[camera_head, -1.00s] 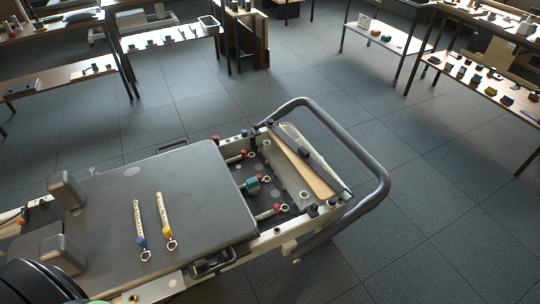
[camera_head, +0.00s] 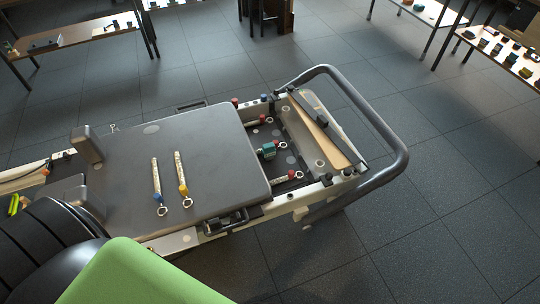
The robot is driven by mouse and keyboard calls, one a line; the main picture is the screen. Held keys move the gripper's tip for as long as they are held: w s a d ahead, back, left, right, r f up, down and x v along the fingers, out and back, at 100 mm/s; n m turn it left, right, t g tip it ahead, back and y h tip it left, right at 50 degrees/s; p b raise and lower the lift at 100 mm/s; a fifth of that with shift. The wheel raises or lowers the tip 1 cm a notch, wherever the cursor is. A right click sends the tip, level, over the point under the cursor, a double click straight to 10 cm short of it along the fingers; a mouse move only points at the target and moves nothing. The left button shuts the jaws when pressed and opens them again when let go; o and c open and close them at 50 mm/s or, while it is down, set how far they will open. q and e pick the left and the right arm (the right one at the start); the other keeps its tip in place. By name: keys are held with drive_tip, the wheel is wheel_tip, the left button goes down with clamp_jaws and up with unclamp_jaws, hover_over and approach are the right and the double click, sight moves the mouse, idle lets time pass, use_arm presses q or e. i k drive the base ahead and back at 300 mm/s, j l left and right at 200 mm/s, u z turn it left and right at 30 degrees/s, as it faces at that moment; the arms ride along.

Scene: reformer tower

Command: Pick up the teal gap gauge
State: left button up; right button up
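A small teal object (camera_head: 267,150), which looks like the teal gap gauge, lies in the open well at the right end of the reformer, beside the edge of the grey carriage (camera_head: 180,200). It is small in the picture, so its exact shape is hard to tell. Neither of my grippers can be made out. Nothing visible is touching the teal object.
Two tan straps (camera_head: 181,174) with metal rings lie on the carriage. Red-ended springs (camera_head: 286,177) flank the teal object. A dark curved rail (camera_head: 385,130) rounds the reformer's right end. Tables with small items stand behind. The floor at right is clear.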

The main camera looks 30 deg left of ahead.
sight(268, 150)
drive_tip(key=u, duration=0.25)
drive_tip(key=i+l+u, duration=0.2)
drive_tip(key=l+u, duration=0.15)
drive_tip(key=i+l+u, duration=0.15)
drive_tip(key=l+u, duration=0.55)
drive_tip(key=i+l+u, duration=0.1)
drive_tip(key=l+u, duration=0.25)
drive_tip(key=l, duration=0.2)
